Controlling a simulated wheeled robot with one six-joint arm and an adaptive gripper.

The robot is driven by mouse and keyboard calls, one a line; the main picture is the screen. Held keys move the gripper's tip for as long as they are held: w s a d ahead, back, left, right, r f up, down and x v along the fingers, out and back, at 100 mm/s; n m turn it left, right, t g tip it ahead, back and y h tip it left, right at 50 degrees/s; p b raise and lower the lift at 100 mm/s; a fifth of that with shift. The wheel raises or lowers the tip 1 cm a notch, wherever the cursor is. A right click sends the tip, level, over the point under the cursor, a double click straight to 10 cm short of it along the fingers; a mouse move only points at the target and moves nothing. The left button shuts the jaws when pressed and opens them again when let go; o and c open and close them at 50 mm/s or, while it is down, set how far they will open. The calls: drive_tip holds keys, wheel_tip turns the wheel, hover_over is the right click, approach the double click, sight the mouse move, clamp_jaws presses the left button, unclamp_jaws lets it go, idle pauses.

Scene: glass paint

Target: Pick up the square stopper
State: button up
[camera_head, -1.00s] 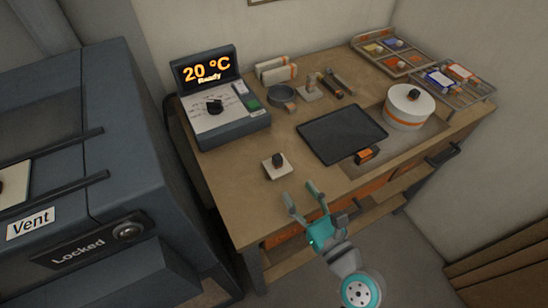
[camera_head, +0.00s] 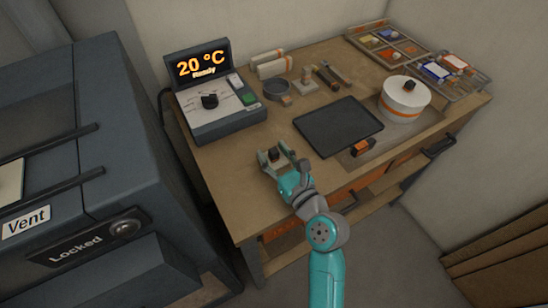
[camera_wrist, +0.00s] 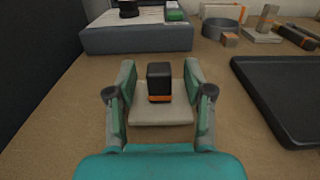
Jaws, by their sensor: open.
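The square stopper is a light flat square plate (camera_wrist: 160,115) with a black knob (camera_wrist: 159,80) that has an orange band at its base. It lies on the near left part of the table; its dark knob shows in the head view (camera_head: 273,154). My gripper (camera_wrist: 157,88) is open, with one finger on each side of the knob and a gap on both sides. The fingers are over or beside the plate; I cannot tell if they touch it. In the head view my gripper (camera_head: 278,156) partly hides the stopper.
A dark tray (camera_head: 338,128) lies to the right. A control box reading 20 °C (camera_head: 215,112) stands behind. A white lidded pot (camera_head: 404,103), a small round dish (camera_head: 277,89) and paint racks (camera_head: 440,72) are farther off. The table (camera_head: 225,185) is bare around the stopper.

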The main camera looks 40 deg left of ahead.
sight(274, 150)
clamp_jaws()
idle(0.3)
wheel_tip(274, 150, up, 13)
idle(1.0)
